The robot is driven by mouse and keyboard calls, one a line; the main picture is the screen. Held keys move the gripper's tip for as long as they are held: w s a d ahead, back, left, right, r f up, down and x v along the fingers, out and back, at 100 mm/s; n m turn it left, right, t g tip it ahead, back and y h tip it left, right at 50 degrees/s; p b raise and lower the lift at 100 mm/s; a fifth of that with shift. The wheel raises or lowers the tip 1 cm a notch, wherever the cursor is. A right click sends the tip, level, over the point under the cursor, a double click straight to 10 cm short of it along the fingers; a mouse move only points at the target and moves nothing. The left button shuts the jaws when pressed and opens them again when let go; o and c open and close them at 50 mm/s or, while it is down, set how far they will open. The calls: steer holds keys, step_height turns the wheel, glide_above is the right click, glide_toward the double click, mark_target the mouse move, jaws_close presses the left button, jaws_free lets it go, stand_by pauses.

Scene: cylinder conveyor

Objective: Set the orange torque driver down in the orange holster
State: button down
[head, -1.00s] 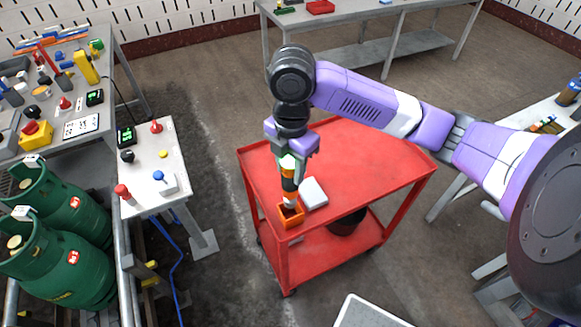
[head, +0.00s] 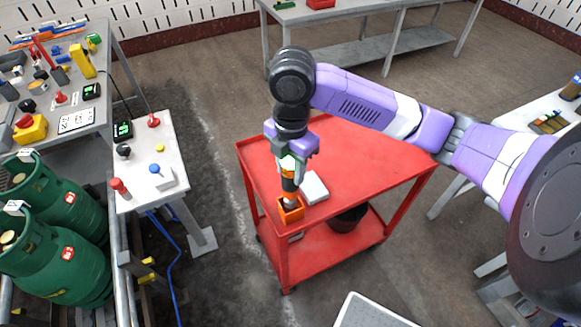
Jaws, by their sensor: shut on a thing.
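The orange torque driver (head: 289,184) has orange and dark bands and hangs upright from my gripper (head: 289,160). My gripper is shut on its upper part. The orange holster (head: 291,215) is a small open box at the near left corner of the red cart's top. The driver's lower end is at the holster's mouth; I cannot tell how deep it sits or whether it touches the holster floor.
The red cart (head: 350,165) has a white box (head: 313,188) just right of the holster. A dark bucket (head: 347,218) is on its lower shelf. A small control table (head: 140,150) and green gas cylinders (head: 55,240) stand at the left. The cart top right of the white box is clear.

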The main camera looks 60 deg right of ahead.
steer(key=shift+f+b, duration=0.75)
steer(key=shift+f, duration=0.3)
steer(key=shift+f+b, duration=1.45)
steer(key=shift+f, duration=0.1)
steer(key=c, duration=0.8)
jaws_free()
steer(key=shift+r+p, duration=0.3)
steer(key=shift+r, duration=3.6)
